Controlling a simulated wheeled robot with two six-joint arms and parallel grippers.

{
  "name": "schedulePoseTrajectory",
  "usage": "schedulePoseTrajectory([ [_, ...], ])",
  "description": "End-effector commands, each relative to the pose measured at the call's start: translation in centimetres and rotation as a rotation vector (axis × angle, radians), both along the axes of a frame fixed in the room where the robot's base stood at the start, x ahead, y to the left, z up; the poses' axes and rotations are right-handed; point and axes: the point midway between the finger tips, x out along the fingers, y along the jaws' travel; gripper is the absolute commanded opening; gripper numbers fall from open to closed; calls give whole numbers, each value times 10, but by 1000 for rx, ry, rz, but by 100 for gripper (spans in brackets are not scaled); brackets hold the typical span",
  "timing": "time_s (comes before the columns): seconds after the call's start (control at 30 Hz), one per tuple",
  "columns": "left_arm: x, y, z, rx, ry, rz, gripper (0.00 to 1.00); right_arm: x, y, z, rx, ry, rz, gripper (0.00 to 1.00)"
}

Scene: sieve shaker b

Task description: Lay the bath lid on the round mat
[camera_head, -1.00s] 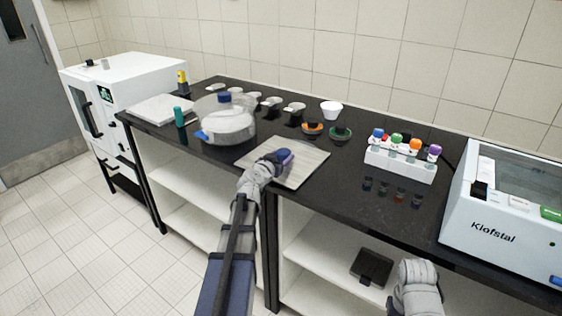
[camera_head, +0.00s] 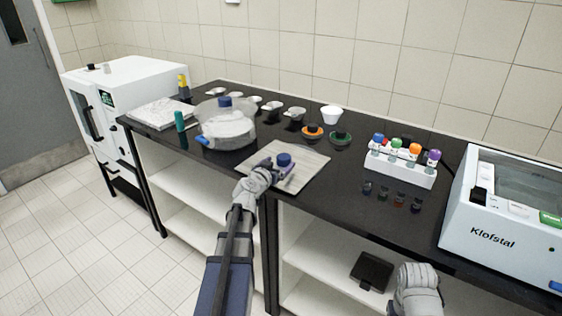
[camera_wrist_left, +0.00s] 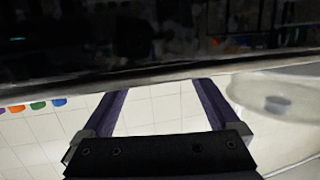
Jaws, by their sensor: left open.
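A small dark-blue knob-like piece (camera_head: 284,160) stands over the pale square board (camera_head: 308,165) on the bench. What it belongs to is unclear. My left gripper (camera_head: 284,174) is open just in front of it; whether they touch I cannot tell. In the left wrist view the fingers (camera_wrist_left: 160,92) are spread, with their tips hidden by a dark band. A round clear vessel (camera_head: 228,130) with a blue-knobbed clear top (camera_head: 224,101) stands left of the board. I cannot tell which piece is the bath lid, nor pick out a round mat.
A rack of coloured-cap tubes (camera_head: 400,173) and a white Klofstal machine (camera_head: 500,228) stand to the right. Several small dishes and a white cup (camera_head: 331,114) line the back. A white cabinet (camera_head: 135,85) is at far left. Dark bench shows between board and rack.

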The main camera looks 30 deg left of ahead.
Motion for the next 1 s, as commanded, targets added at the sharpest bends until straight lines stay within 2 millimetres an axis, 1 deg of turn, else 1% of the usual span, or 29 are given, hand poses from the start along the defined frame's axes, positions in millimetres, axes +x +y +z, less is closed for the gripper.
schedulePoseTrajectory([
  [0.03, -17, -3, 5, -2, 0, 2, 96, 0, 0, 5, 0, 0, 0, 50],
  [0.1, -31, -5, 8, -2, 0, 1, 96, 0, 0, 8, 0, 0, 0, 50],
  [0.3, -67, -9, 15, -2, 0, 1, 96, 0, 0, 15, 0, 0, 0, 50],
  [0.4, -79, -10, 17, -1, 0, 2, 96, 0, 0, 17, 0, 0, 0, 50],
  [0.5, -87, -11, 18, -2, 0, 1, 96, 0, 0, 18, 0, 0, 0, 50],
  [0.6, -91, -11, 19, -1, 0, -1, 96, 0, 0, 19, 0, 0, 0, 50],
  [1.0, -92, -11, 19, -1, 0, -1, 96, 0, 0, 19, 0, 0, 0, 50],
])
